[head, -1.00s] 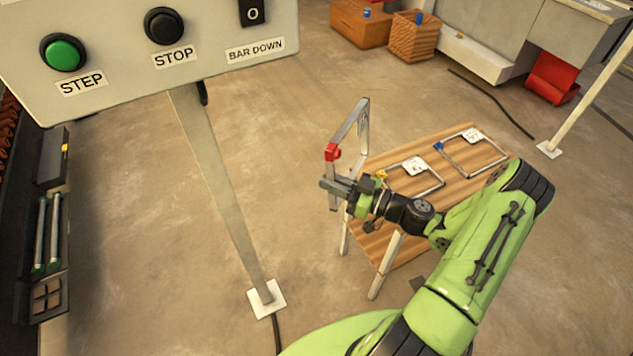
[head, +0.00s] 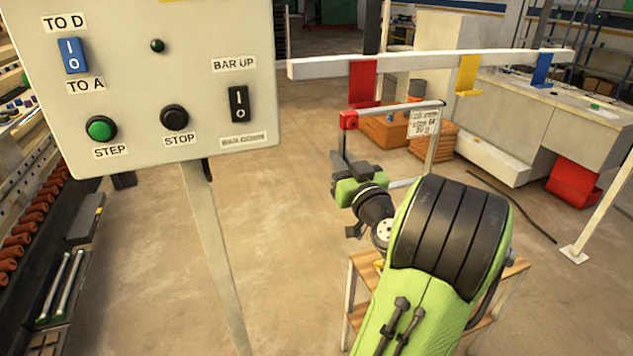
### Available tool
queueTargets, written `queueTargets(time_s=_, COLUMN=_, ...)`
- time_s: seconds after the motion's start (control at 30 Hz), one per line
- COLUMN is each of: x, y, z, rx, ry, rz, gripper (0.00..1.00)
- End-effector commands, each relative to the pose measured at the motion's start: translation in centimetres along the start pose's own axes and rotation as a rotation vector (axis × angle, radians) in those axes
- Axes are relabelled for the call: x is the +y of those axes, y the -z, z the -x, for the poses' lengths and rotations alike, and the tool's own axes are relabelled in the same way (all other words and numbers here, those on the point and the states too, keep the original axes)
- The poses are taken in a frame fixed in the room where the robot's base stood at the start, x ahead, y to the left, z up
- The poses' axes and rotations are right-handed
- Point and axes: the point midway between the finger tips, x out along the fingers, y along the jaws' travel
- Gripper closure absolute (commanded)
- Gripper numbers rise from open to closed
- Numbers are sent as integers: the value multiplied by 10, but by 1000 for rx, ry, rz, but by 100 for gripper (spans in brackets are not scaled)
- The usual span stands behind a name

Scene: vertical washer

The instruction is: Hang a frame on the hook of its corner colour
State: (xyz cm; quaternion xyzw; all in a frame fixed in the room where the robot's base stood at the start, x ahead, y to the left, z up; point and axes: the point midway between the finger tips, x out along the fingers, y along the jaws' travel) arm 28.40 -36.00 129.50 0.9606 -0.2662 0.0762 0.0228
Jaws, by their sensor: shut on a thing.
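My gripper (head: 342,172) is shut on the left side of a metal frame (head: 398,109) with a red corner (head: 348,120) at its upper left. A white label (head: 424,122) hangs on the frame. The frame is raised above the wooden table and roughly upright. Part of it is hidden behind my arm. A white bar (head: 430,64) crosses above and behind it, with a red hook (head: 362,82), a yellow hook (head: 467,75) and a blue hook (head: 542,68). The red corner appears just below the red hook; I cannot tell the depth between them.
A control panel (head: 150,85) on a post (head: 212,250) stands at the left. The wooden table (head: 362,268) is below my arm, mostly hidden. A white post (head: 607,150) stands at the right. Open floor lies between the panel post and the table.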

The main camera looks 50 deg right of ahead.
Motion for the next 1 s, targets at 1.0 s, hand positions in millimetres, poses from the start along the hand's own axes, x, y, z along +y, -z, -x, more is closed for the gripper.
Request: queueTargets(time_s=1.0, x=-2, y=-18, z=-88, rx=-1, ry=6, rz=1, gripper=100)
